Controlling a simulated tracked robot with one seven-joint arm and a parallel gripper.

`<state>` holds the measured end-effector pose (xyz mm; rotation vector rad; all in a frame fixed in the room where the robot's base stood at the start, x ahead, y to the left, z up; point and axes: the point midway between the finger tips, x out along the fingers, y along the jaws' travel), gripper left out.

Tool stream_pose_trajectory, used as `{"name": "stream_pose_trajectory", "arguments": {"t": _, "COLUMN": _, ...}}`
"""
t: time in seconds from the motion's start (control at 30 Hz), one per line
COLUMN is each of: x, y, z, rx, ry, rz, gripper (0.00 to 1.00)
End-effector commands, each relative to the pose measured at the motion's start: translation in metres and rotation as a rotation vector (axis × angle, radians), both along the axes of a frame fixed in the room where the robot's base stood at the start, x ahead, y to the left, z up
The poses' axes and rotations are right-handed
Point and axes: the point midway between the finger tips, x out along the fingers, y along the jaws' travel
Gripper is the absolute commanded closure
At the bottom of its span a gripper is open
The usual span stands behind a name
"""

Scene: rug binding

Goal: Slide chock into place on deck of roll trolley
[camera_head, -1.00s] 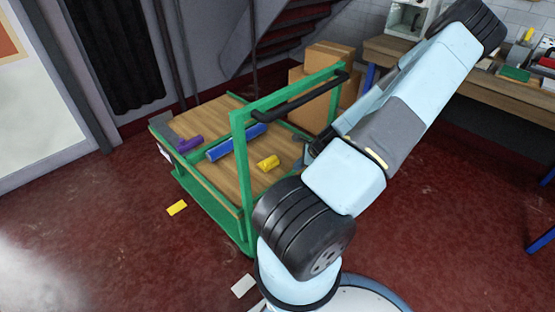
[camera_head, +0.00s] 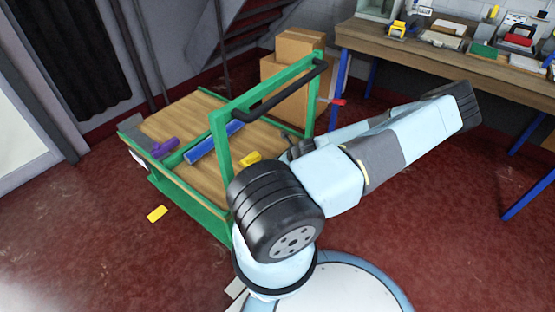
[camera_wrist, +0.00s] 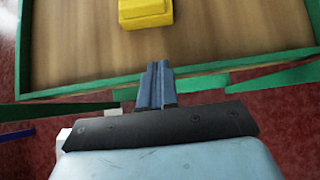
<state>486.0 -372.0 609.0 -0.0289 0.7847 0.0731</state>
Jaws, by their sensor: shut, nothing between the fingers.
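The roll trolley (camera_head: 205,211) has a green frame and a wooden deck (camera_head: 170,122). A small yellow block, which looks like the chock (camera_head: 250,158), lies on the deck near the handle end; my arm partly covers it. It also shows at the top of the wrist view (camera_wrist: 145,12), beyond my fingertips. My gripper (camera_head: 293,150) is at the trolley's right side, partly hidden by my arm. In the wrist view its two fingers (camera_wrist: 156,69) are together, at the green deck edge and short of the block, with nothing between them.
A blue roll (camera_head: 213,142) and a purple piece (camera_head: 164,148) lie on the deck. A green upright frame with a black handle (camera_head: 290,90) stands at the near end. Cardboard boxes (camera_head: 292,72) and a cluttered workbench (camera_head: 430,55) are behind. A yellow piece (camera_head: 157,214) lies on the floor.

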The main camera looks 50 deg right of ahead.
Motion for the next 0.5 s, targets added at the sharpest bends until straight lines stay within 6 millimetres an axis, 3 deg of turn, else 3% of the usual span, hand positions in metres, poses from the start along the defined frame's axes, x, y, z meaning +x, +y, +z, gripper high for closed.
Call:
{"name": "stream_pose_trajectory", "arguments": {"t": 0.37, "x": 0.048, "y": 0.004, "z": -0.048, "rx": -0.001, "ry": 0.000, "rz": 0.002, "gripper": 1.00}}
{"name": "stream_pose_trajectory", "arguments": {"t": 0.5, "x": 0.066, "y": 0.005, "z": -0.046, "rx": -0.001, "ry": 0.001, "rz": 0.001, "gripper": 1.00}}
